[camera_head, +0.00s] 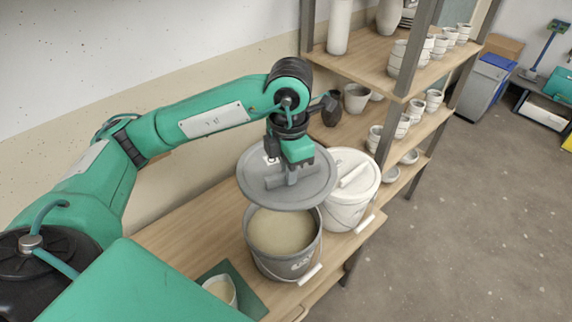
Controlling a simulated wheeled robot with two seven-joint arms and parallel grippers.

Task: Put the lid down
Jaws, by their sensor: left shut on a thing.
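A grey round lid (312,192) hangs level from my left gripper (292,180), which is shut on the lid's handle. The lid is above the back part of an open grey bucket (283,264) and covers part of its mouth from this view. The bucket holds a beige liquid and stands on the wooden bench. I cannot tell how large the gap between lid and rim is. My right gripper is not in view.
A white lidded bucket (347,207) stands close behind on the right. A small cup (221,289) sits on a green mat (252,301) in front. A shelf (360,126) of pots stands at the back. The bench (190,236) is clear left of the bucket.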

